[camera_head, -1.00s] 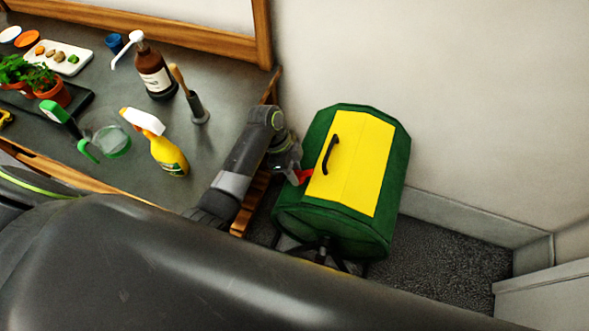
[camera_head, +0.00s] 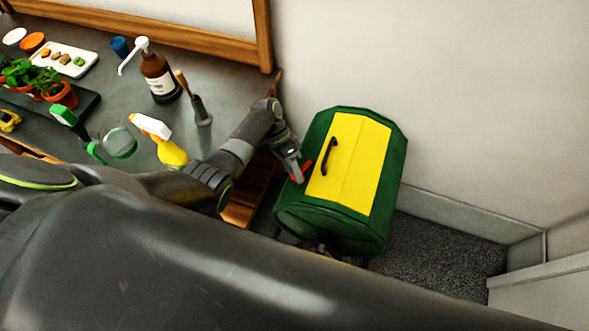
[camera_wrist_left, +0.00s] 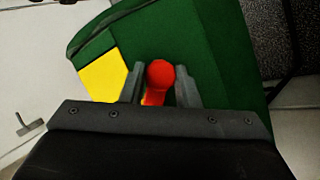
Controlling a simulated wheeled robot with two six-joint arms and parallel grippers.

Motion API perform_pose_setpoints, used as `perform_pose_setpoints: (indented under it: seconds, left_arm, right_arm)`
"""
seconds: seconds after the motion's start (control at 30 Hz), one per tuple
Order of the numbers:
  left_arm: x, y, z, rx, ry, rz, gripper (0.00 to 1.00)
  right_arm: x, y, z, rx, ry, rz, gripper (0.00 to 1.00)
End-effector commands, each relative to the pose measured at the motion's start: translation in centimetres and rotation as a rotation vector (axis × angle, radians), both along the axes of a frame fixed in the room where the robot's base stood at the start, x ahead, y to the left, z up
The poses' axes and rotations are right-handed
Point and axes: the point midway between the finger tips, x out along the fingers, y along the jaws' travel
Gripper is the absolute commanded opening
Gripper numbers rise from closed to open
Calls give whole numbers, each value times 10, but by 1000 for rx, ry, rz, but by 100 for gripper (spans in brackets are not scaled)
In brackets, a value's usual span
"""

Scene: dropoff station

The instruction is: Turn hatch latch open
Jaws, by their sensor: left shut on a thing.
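A green drum-shaped bin with a yellow hatch (camera_head: 352,165) stands right of the workbench. The hatch is closed and has a black curved handle (camera_head: 328,156). A red latch (camera_head: 306,171) sits at the hatch's left edge. My left gripper (camera_head: 297,177) is at the latch. In the left wrist view the red latch (camera_wrist_left: 160,75) lies between the two grey fingers of my left gripper (camera_wrist_left: 160,90), which are shut on it, with the green bin wall (camera_wrist_left: 215,50) behind. My right gripper is not in view.
A wall stands behind the bin. Dark carpet (camera_head: 440,250) is clear to its right.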

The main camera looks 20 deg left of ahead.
Motion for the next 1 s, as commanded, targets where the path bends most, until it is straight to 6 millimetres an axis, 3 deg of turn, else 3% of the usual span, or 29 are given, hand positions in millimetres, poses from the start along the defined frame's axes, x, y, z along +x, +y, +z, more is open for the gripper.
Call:
perform_pose_setpoints:
  seconds: [0.6,1.0]
  left_arm:
    - [3,3,-2,14,367,373,6]
    - [3,4,-2,17,468,475,6]
  right_arm:
    - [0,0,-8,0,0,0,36]
    - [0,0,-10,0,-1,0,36]
